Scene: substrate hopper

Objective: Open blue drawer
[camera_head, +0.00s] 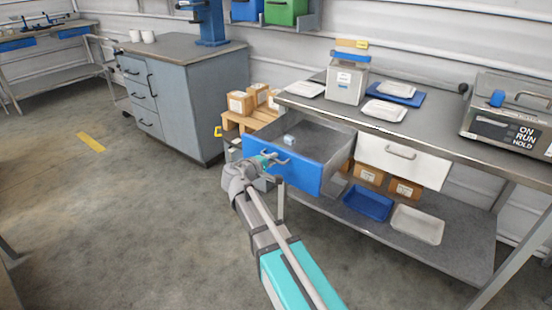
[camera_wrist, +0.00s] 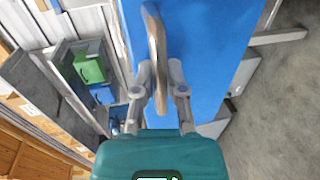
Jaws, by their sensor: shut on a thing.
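The blue front also fills the middle of the wrist view (camera_wrist: 205,50). A metal handle (camera_wrist: 156,45) is fixed to that front. My gripper (camera_head: 270,160) is at the drawer front, and in the wrist view my gripper (camera_wrist: 161,75) has its two fingers closed around the handle. The fingertips partly hide the handle in the head view.
A white drawer (camera_head: 403,160) beside it is closed. Blue and white trays lie on the lower shelf. A grey cabinet (camera_head: 205,100) stands left; the floor (camera_head: 120,210) is clear.

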